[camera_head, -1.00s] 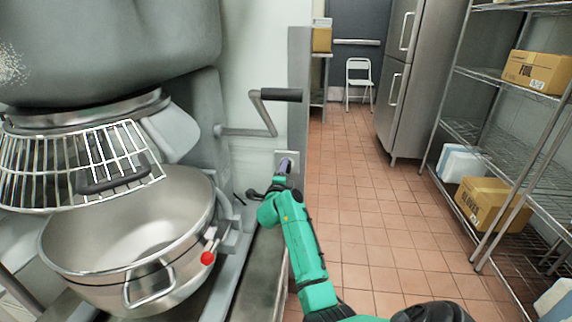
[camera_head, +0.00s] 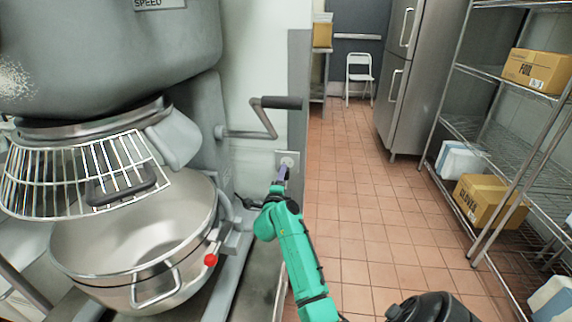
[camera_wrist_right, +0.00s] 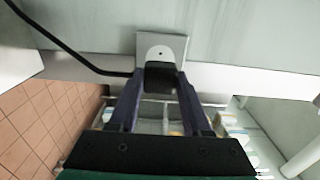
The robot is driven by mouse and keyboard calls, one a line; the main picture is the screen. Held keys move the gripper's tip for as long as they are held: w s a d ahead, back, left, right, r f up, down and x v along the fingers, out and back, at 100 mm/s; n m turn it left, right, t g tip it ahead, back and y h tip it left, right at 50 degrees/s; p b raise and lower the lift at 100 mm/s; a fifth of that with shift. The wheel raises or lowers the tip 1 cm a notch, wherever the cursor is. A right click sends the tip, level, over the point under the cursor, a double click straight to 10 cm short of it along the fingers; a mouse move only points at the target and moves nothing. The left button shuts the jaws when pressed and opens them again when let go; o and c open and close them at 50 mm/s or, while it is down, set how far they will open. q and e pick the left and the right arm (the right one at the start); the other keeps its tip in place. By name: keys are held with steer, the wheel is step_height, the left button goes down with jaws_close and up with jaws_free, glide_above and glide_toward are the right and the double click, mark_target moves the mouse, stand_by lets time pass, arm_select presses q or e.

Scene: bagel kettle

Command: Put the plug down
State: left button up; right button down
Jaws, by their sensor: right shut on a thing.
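My right gripper (camera_head: 281,176) is at the wall by the mixer, just below the outlet (camera_head: 288,159). In the right wrist view its two purple fingers are shut on the black plug (camera_wrist_right: 160,77). A small gap or light contact between plug and plate cannot be told apart. The black cord (camera_wrist_right: 70,56) runs from the plug to the upper left. In the head view the plug is too small to make out. My left gripper is not in view.
A large grey mixer with a steel bowl (camera_head: 140,240) and wire guard (camera_head: 85,178) stands on the left. A crank handle (camera_head: 262,115) sticks out above the outlet. Wire shelves with boxes (camera_head: 490,203) stand at the right. The tiled floor (camera_head: 365,215) between is clear.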

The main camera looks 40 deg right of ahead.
steer(key=shift+s+a, duration=0.3)
